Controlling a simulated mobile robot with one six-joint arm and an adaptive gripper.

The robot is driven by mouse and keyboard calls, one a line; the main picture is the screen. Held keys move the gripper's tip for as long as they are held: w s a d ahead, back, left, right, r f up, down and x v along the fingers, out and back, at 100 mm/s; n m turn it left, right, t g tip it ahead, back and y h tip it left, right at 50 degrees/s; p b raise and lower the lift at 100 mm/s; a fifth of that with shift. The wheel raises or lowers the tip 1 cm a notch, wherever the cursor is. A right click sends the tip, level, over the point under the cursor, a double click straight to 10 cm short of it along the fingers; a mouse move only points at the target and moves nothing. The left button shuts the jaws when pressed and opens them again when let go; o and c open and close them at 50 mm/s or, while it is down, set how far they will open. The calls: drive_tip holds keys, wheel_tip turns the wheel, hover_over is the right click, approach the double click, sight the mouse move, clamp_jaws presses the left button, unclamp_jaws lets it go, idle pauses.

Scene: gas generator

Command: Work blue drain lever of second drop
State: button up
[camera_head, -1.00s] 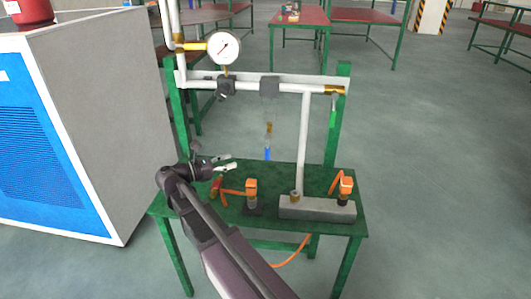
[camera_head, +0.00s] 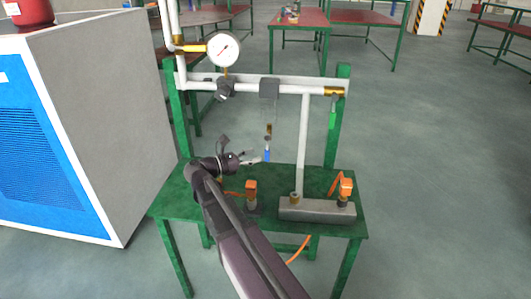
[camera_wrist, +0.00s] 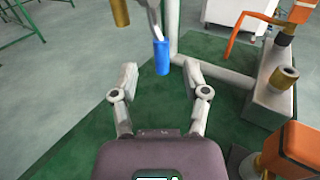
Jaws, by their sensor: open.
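The blue drain lever (camera_head: 267,155) hangs at the lower end of a short drop below the horizontal pipe. In the wrist view the blue lever (camera_wrist: 161,57) is an upright cylinder, roughly centred just beyond the fingertips. My gripper (camera_head: 258,158) is open and comes from the left, with its fingertips close to the lever. In the wrist view my gripper (camera_wrist: 160,76) shows one finger on each side of the lever's line, with nothing held. I cannot tell whether a finger touches the lever. A brass fitting (camera_head: 268,131) sits above the lever.
A pressure gauge (camera_head: 224,49) and pipework stand above the green table (camera_head: 180,203). Orange-topped fittings (camera_head: 346,187) and a grey block (camera_head: 316,210) occupy the table's right side. A green lever (camera_head: 332,116) hangs at the right post. A large cabinet (camera_head: 105,110) stands left.

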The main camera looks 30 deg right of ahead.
sight(267, 151)
drive_tip(key=shift+d, duration=2.65)
